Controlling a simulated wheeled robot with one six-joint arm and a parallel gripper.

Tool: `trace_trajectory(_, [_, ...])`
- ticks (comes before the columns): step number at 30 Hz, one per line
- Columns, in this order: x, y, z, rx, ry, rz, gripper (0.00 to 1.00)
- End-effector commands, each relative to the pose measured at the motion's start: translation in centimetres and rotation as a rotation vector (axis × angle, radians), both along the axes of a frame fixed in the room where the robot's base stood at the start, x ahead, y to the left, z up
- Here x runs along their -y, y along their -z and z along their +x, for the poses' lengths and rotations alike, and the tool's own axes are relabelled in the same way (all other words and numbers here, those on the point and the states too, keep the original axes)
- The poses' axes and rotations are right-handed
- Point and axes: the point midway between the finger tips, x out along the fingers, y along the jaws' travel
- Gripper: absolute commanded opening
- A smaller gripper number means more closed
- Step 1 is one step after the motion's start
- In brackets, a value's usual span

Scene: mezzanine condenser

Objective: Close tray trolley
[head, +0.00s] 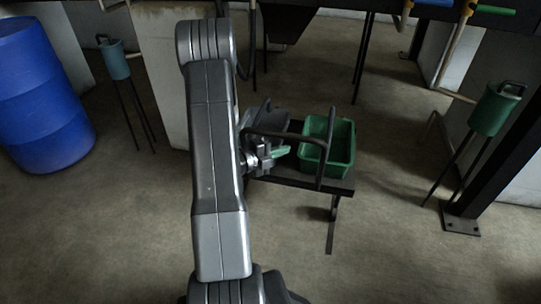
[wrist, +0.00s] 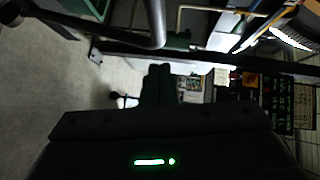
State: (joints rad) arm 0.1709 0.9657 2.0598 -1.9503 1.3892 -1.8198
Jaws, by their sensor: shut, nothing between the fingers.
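The tray trolley is a low dark stand; its top (head: 340,184) shows right of my arm in the head view. A green open tray (head: 343,150) sits on it, and its edge shows at the top left of the wrist view (wrist: 92,7). A dark bent handle bar (head: 290,136) crosses in front of the tray. A grey bar crosses the top of the wrist view (wrist: 157,22). My gripper (wrist: 158,72) is shut and empty, its dark fingers together. In the head view it is beside the trolley's left end, partly hidden by my arm. I cannot tell whether it touches the handle.
A blue drum (head: 40,95) stands at the far left. A teal canister on thin legs (head: 117,62) stands beside it, and a green one (head: 494,110) at the right. A dark post with a floor plate (head: 461,224) is at the right. The floor in front of the trolley is clear.

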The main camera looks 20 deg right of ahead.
Motion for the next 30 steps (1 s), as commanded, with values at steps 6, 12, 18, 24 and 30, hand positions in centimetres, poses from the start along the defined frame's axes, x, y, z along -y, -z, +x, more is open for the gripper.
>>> trace_trajectory(6, [3.0,0.7,1.5,0.004,0.001,0.0,0.0])
trace_trajectory(12, [4.1,1.1,3.4,0.002,0.001,0.0,0.0])
trace_trajectory(18, [4.4,1.1,3.9,0.0,0.0,0.001,0.0])
trace_trajectory(24, [4.3,1.1,3.9,0.0,0.0,0.001,0.0])
trace_trajectory(30, [4.6,1.1,4.3,0.001,0.0,0.001,0.0])
